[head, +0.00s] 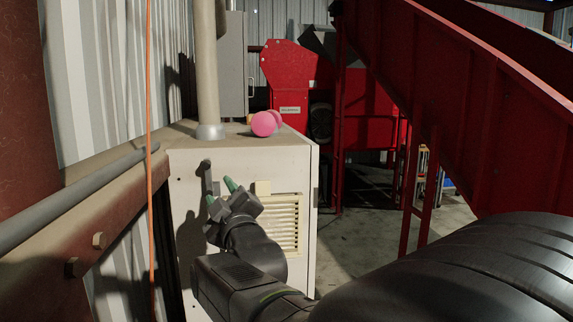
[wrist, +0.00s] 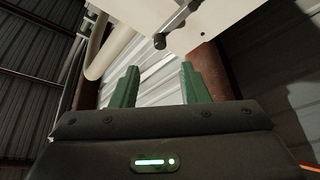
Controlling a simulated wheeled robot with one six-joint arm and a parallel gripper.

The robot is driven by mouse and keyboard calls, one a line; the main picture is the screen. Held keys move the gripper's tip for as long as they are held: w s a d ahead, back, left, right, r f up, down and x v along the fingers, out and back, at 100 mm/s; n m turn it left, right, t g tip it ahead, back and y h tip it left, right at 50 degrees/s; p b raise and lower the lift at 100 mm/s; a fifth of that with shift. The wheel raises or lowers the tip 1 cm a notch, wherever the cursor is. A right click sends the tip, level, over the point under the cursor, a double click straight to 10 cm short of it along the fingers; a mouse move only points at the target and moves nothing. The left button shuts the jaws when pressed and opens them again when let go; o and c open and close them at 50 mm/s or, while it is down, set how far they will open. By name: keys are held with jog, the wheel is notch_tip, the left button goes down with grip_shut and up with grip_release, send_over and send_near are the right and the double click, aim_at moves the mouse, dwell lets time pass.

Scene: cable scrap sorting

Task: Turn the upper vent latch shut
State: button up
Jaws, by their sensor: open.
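A cream cabinet (head: 240,165) stands ahead, with a yellowish louvred vent (head: 290,235) on its front face. A dark lever latch (head: 207,178) sits at the upper left of that face, close to upright in the head view. In the wrist view the lever (wrist: 178,27) runs slantwise across the pale panel, beyond the fingertips and apart from them. My gripper (head: 221,192) has green fingers, open and empty, just right of and below the latch in the head view. Both fingers (wrist: 159,75) show spread in the wrist view. My wrist hides part of the vent.
Pink balls (head: 265,123) lie on the cabinet top beside a vertical pipe (head: 207,70). An orange cable (head: 149,150) hangs at left, near a grey rail (head: 75,195). Red machinery (head: 300,85) stands behind; floor (head: 365,235) right of the cabinet is clear.

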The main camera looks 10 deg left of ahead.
aim_at(208, 167)
jog(key=p+x, duration=0.4)
jog(key=x, duration=0.9)
jog(key=shift+w+a+r, duration=0.1)
jog(key=shift+a+r, duration=0.05)
jog(key=shift+r, duration=0.05)
